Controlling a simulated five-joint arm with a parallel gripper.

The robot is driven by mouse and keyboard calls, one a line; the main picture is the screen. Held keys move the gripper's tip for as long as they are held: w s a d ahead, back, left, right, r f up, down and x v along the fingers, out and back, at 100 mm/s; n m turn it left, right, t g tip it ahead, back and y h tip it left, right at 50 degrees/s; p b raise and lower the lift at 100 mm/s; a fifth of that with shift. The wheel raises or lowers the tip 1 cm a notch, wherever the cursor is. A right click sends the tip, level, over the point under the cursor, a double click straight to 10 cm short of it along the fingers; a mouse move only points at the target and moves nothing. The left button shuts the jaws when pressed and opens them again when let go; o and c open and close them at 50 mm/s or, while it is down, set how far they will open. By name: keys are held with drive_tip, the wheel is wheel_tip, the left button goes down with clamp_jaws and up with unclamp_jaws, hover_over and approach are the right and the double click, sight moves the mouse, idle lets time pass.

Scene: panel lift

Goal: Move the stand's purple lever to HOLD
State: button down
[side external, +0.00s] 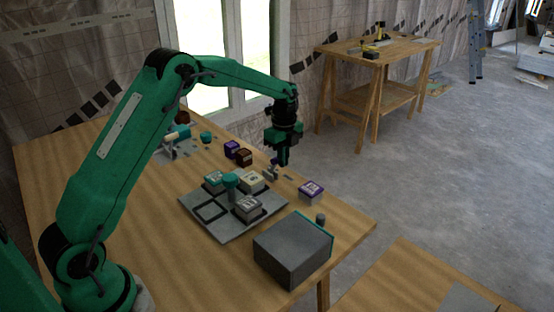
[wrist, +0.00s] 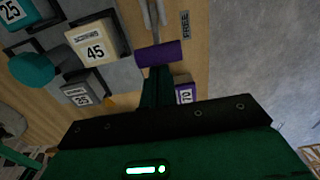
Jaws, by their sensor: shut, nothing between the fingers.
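The purple lever (wrist: 160,53) is a short purple crossbar on grey rods, seen at the top middle of the wrist view. A label reading FREE (wrist: 185,24) is on the wood to the right of the rods; no HOLD label is readable. In the side view the lever (side external: 274,163) is small and partly hidden by my gripper (side external: 283,162). My gripper points down, shut and empty. In the wrist view its fingertips (wrist: 155,74) are right at the near edge of the purple bar; I cannot tell whether they touch it.
A grey tray (side external: 205,228) with numbered blocks and a teal knob (side external: 231,180) lies left of my gripper. A purple block (side external: 311,187) stands to its right. A large grey box (side external: 293,250) is nearer the camera. Dark and purple blocks (side external: 232,148) stand behind.

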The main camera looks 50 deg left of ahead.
drive_tip(key=shift+a+r, duration=0.3)
drive_tip(key=shift+a, duration=0.1)
idle(0.5)
drive_tip(key=shift+a+r, duration=0.25)
drive_tip(key=shift+a, duration=0.3)
drive_tip(key=shift+a+r, duration=0.2)
drive_tip(key=shift+a, duration=0.35)
drive_tip(key=a, duration=0.8)
drive_tip(key=shift+f, duration=0.3)
drive_tip(key=shift+r, duration=0.1)
drive_tip(key=d+r, duration=0.3)
drive_tip(key=d, duration=0.2)
drive_tip(key=a+r, duration=0.5)
drive_tip(key=a, duration=0.3)
